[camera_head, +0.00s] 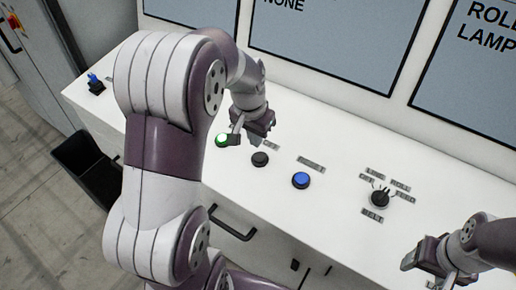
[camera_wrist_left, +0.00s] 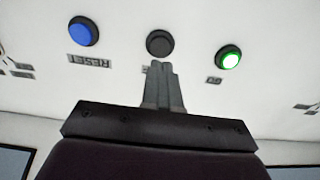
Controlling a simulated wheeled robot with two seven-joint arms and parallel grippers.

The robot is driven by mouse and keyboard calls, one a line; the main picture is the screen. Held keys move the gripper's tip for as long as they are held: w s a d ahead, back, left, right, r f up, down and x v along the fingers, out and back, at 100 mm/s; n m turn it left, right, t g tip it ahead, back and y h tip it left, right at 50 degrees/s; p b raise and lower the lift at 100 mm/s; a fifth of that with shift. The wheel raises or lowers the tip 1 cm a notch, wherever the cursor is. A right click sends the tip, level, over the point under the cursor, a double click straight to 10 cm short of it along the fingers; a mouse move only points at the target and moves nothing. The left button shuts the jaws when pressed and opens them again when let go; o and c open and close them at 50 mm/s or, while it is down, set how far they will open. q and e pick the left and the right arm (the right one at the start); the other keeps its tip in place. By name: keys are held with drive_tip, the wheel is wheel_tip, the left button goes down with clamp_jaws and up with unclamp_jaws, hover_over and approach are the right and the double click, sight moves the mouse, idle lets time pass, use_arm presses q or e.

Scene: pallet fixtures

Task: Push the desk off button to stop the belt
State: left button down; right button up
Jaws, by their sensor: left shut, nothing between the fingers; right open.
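The desk (camera_head: 335,205) carries a row of round buttons. The black button (camera_head: 260,159) sits between the lit green button (camera_head: 222,139) and the blue button (camera_head: 301,180); the label by the black one is mostly hidden. My left gripper (camera_head: 257,138) is shut and empty, above the desk just behind the black button. In the left wrist view its closed fingertips (camera_wrist_left: 159,66) point at the black button (camera_wrist_left: 159,43), with a small gap in the picture; contact cannot be told. The green button (camera_wrist_left: 229,57) is lit there. My right gripper (camera_head: 425,258) is open at the lower right.
A black selector knob (camera_head: 380,199) with labels around it stands right of the blue button. A small blue-topped switch (camera_head: 95,82) is at the desk's far left. Screens (camera_head: 340,40) rise behind the desk. A dark bin (camera_head: 88,168) stands on the floor at the left.

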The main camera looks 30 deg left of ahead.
sight(259, 158)
use_arm(q)
drive_tip(key=f, duration=0.3)
drive_tip(key=w+f+p, duration=0.1)
drive_tip(key=f, duration=0.2)
drive_tip(key=shift+w+a+p, duration=0.1)
drive_tip(key=shift+w+p, duration=0.05)
drive_tip(key=shift+p, duration=0.15)
drive_tip(key=shift+f, duration=0.55)
drive_tip(key=shift+f, duration=0.15)
